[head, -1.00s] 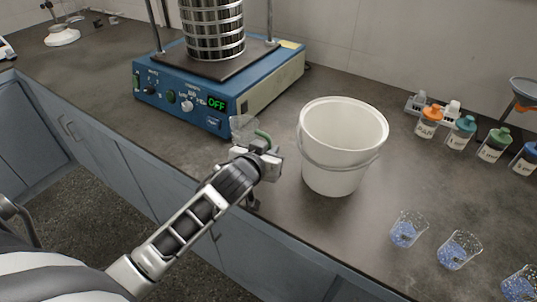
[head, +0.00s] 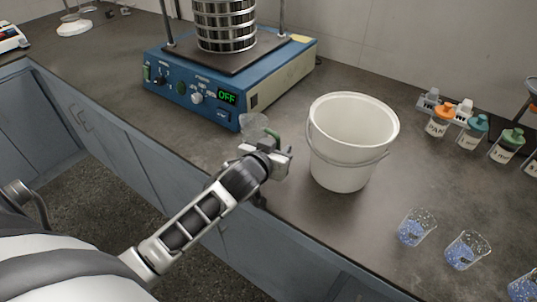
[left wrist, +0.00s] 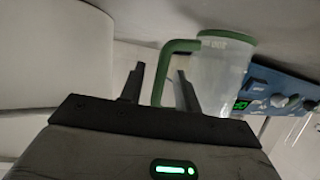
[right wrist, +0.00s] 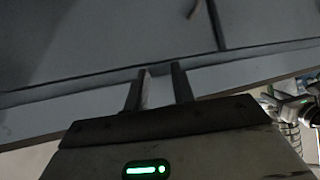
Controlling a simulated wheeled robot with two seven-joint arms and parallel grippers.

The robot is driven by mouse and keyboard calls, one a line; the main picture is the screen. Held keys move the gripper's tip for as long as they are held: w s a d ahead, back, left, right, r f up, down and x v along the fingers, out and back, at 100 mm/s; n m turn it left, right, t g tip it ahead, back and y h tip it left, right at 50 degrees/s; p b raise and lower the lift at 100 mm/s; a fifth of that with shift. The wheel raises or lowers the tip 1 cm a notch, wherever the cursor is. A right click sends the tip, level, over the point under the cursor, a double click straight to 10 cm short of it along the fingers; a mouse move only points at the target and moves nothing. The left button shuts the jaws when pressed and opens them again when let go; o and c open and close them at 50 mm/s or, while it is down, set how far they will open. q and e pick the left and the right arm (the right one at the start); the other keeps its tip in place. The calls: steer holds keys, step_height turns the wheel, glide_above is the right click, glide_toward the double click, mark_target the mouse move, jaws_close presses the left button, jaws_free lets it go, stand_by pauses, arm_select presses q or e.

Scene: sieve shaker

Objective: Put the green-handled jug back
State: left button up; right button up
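The clear jug with a green handle (head: 256,125) stands on the counter in front of the shaker's right end, partly hidden by my left gripper (head: 280,158) in the head view. The left wrist view, which looks upside down, shows the clear jug (left wrist: 218,75) with its green end against the counter. My left gripper (left wrist: 160,85) has its fingers on either side of the green handle (left wrist: 162,75), with visible gaps. My right gripper (right wrist: 159,82) is empty, its fingers apart, facing grey cabinet fronts; it is outside the head view.
A white bucket (head: 345,165) stands close to the right of my left gripper. The blue sieve shaker (head: 215,95) reads OFF behind the jug. Beakers with blue grains (head: 415,228) stand at front right. Capped bottles (head: 440,122) stand at the back right.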

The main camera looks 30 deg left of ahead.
arm_select(q)
steer(key=v, duration=1.1)
steer(key=shift+s, duration=0.2)
steer(key=s+d+f+m+g+h, duration=0.1)
steer(key=s+d+f+m+g, duration=0.1)
steer(key=s+f+g, duration=0.45)
steer(key=s+d+f+m+g+h, duration=0.1)
steer(key=s+d+f+g, duration=0.2)
steer(key=s, duration=0.7)
steer(key=w+d+f+t+h, duration=0.2)
steer(key=w+d+f+t, duration=0.3)
steer(key=f+t, duration=0.1)
steer(key=shift+w+m, duration=0.3)
steer(key=shift+m, duration=0.1)
